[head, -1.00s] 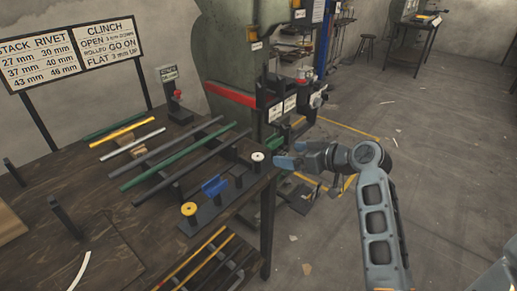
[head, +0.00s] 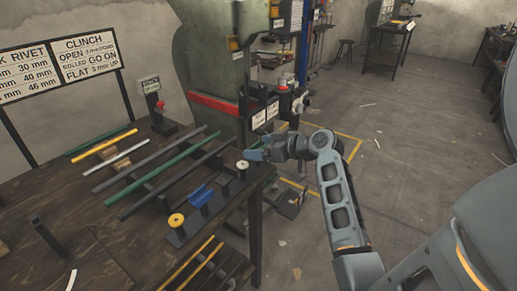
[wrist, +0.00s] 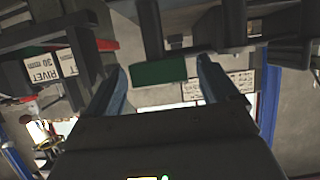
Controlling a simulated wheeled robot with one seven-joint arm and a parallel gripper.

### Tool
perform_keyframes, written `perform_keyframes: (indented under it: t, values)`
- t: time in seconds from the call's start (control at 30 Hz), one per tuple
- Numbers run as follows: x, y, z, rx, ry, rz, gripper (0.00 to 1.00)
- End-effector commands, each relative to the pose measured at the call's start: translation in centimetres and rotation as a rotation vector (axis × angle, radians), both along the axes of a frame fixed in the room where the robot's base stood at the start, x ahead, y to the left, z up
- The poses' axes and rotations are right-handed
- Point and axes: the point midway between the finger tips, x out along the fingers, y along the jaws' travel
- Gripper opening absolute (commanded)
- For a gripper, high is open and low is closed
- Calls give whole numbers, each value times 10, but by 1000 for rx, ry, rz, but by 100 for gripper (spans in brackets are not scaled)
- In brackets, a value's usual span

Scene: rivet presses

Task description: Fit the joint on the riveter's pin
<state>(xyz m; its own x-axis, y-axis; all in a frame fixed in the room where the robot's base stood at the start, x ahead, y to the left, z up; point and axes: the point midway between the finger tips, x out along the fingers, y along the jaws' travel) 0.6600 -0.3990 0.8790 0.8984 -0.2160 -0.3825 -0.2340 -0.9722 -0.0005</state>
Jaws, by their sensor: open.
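The riveter (head: 208,60) is the tall green press with a red band, at the back of the bench. Its pin cannot be told apart. My gripper (head: 252,154) is at the bench's right end, just in front of the press and close to the white-topped spool. In the wrist view my gripper (wrist: 161,70) has its two blue-grey fingers wide apart. A dark green block (wrist: 159,73) shows between the fingertips, but I cannot tell whether it is touched or lies beyond them. I cannot tell which piece is the joint.
The bench (head: 95,210) holds several long bars, a white-topped spool (head: 243,165), a blue holder (head: 201,196) and a yellow spool (head: 177,220). A red-button stand (head: 161,108) is behind. Open floor (head: 400,170) lies to the right.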

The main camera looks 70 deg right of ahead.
Motion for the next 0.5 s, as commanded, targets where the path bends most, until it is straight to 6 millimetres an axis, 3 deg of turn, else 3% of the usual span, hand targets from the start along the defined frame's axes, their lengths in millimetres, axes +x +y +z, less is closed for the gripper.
perform_keyframes:
  t: [0.2, 0.5]
  values:
    - [1, 0, -1, 0, 0, -1, 87]
    - [1, 0, -1, 0, 0, -1, 59]
